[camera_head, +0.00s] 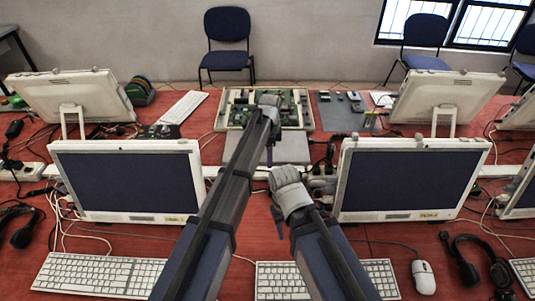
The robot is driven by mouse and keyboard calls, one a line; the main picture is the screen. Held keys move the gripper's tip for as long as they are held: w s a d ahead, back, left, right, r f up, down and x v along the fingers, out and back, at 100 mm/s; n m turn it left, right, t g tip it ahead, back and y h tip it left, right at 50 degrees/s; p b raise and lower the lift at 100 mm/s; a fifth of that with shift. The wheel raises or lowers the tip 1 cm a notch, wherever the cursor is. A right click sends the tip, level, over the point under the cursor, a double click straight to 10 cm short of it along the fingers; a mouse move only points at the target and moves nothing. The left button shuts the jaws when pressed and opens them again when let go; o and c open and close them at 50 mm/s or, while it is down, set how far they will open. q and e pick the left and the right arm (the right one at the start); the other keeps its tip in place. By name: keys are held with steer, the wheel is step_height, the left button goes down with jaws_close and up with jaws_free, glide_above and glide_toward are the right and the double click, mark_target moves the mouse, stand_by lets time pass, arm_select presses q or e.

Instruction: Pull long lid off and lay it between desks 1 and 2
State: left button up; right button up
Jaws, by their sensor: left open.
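A pale, narrow strip (251,174) runs left to right behind the front monitors, along the line between the front and back desks. It may be the long lid, but I cannot tell for sure, and my arms cover part of it. My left gripper (268,104) is at the far end of my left arm, over the front of a tray of circuit boards (237,112). It is open and small in view, with nothing seen in it. My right gripper (288,186) is nearer, just in front of the strip. Its jaws are not clear. No desk numbers are readable.
White monitors stand at left (128,180) and right (409,181), with more behind. Keyboards (100,274), a mouse (423,277), a headset (476,262) and loose cables lie on the red desk (120,240). A grey mat (341,114) lies behind.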

mark_target(269, 171)
arm_select(q)
steer(key=shift+f+b, duration=0.6)
steer(key=shift+f, duration=0.2)
step_height(269, 171, down, 6)
steer(key=b, duration=0.6)
steer(key=shift+f, duration=0.1)
arm_select(e)
step_height(269, 171, down, 8)
steer(key=shift+r, duration=0.15)
arm_select(q)
steer(key=shift+c, duration=0.3)
steer(key=c, duration=1)
steer(key=shift+r, duration=0.2)
arm_select(e)
steer(key=shift+r, duration=0.2)
arm_select(q)
steer(key=shift+r+p, duration=2.15)
steer(key=shift+p, duration=0.1)
arm_select(e)
steer(key=shift+r, duration=2.15)
